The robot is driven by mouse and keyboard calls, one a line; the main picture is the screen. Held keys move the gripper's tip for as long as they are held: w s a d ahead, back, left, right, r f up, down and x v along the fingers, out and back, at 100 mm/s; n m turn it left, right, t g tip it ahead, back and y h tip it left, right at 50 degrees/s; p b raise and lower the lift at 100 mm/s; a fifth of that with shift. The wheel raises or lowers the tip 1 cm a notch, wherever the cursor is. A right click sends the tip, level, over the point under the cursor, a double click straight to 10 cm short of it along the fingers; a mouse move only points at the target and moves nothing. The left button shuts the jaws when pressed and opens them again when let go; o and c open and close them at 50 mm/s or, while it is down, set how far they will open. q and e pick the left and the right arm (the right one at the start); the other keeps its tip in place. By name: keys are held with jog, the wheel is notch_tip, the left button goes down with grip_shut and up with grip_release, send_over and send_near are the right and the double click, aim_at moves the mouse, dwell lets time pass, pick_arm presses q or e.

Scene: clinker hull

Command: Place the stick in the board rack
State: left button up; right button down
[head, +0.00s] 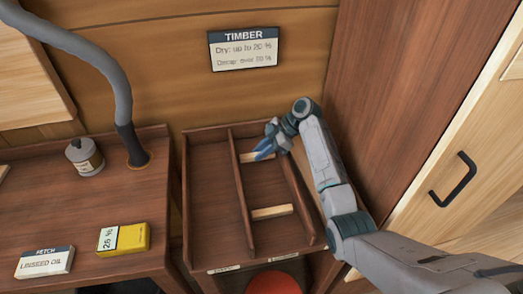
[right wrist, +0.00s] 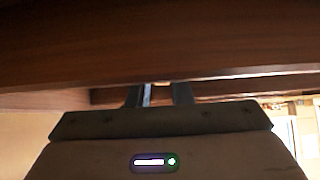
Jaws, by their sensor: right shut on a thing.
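The board rack (head: 213,209) is a dark wooden tray with a divider and two long compartments. My right gripper (head: 264,151) reaches into the far part of its right compartment. It is shut on a short pale stick (head: 250,157), which lies crosswise, partly hidden by the blue fingers. I cannot tell whether this stick touches the rack floor. In the right wrist view, the fingers (right wrist: 160,94) show with a small pale bit between them. A second pale stick (head: 272,212) lies crosswise nearer the front of the same compartment. My left gripper is out of view.
The left compartment is empty. A bench at left holds a yellow meter (head: 123,239), a linseed oil box (head: 44,262), a small can (head: 84,157) and a grey hose (head: 118,95). A tall wooden panel (head: 398,90) rises at right. A red round thing (head: 273,283) is below the rack.

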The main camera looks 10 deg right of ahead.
jog(key=shift+f, duration=0.4)
jog(key=c, duration=1.3)
grip_release()
jog(key=shift+r, duration=0.55)
jog(key=shift+d+r, duration=0.25)
jog(key=shift+r, duration=0.05)
jog(key=b+v, duration=0.1)
jog(key=v, duration=0.4)
jog(key=shift+d+r, duration=0.2)
jog(key=shift+d, duration=0.1)
jog(key=shift+d+r, duration=0.35)
jog(key=shift+r, duration=0.15)
